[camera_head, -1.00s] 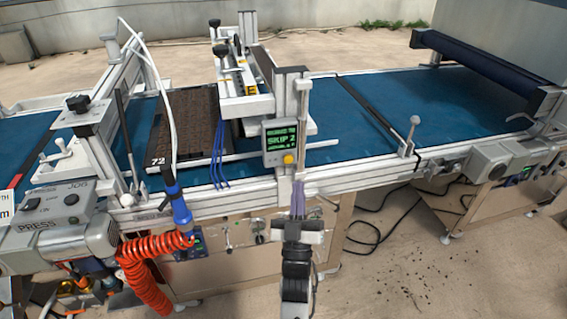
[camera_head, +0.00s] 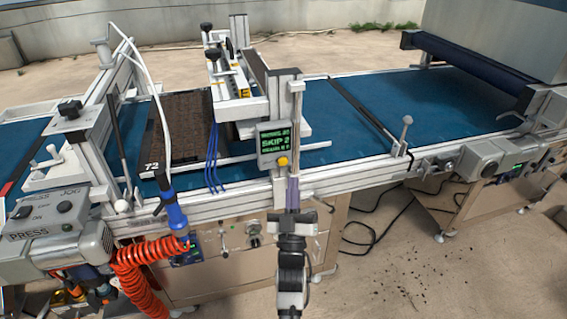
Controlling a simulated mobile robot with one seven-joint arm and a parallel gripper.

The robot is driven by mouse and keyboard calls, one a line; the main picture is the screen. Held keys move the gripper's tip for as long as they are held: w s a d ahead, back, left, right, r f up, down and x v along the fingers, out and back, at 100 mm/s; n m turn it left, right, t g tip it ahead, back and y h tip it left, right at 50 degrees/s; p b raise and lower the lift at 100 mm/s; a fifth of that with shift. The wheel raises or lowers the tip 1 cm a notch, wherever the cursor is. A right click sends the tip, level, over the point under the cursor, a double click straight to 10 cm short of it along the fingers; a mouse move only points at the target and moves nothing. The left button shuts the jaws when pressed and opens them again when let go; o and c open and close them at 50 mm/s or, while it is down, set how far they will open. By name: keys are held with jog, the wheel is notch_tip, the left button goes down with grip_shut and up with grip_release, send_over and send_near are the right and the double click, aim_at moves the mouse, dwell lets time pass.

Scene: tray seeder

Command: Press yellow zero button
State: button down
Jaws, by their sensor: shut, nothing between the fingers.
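The yellow button (camera_head: 282,161) sits on the lower part of a small grey control box with a green-text display (camera_head: 276,142) that includes the words "SKIP 2". The box is mounted on the front of the seeder beside an upright metal post. My gripper (camera_head: 292,182) is shut and empty, pointing up and away from me in front of the conveyor's front rail. Its fingertips show just below and slightly right of the yellow button. I cannot tell the gap in depth between the fingertips and the button.
A blue conveyor belt (camera_head: 440,100) runs behind the box. A dark soil tray (camera_head: 185,128) lies on it at left. Blue tubes (camera_head: 212,160) hang left of the box. An orange coiled hose (camera_head: 138,275) and a grey press unit (camera_head: 60,240) stand at lower left.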

aim_at(285, 159)
jog(key=shift+w+a+b, duration=0.2)
jog(key=shift+w+a, duration=0.05)
jog(key=shift+w, duration=0.5)
jog(key=shift+w+a+b, duration=0.15)
jog(key=shift+w+a, duration=0.1)
jog(key=shift+w, duration=0.45)
jog(key=shift+w+a+b, duration=0.2)
jog(key=shift+w+a, duration=0.05)
jog(key=shift+w, duration=0.5)
jog(key=shift+w, duration=0.1)
jog(key=shift+w+a+b, duration=0.1)
jog(key=shift+w+b, duration=0.2)
dwell(0.3)
jog(key=shift+w+a, duration=0.2)
jog(key=shift+w, duration=0.25)
dwell(0.6)
jog(key=shift+s+d, duration=0.1)
jog(key=shift+s, duration=0.05)
dwell(0.3)
jog(key=shift+s+d+b, duration=0.2)
jog(key=shift+s+b, duration=0.1)
jog(key=shift+s, duration=0.45)
jog(key=shift+s+d, duration=0.25)
jog(key=shift+s, duration=0.55)
jog(key=shift+s+d, duration=0.3)
jog(key=shift+s, duration=0.45)
jog(key=shift+s+d, duration=0.25)
jog(key=shift+s, duration=0.55)
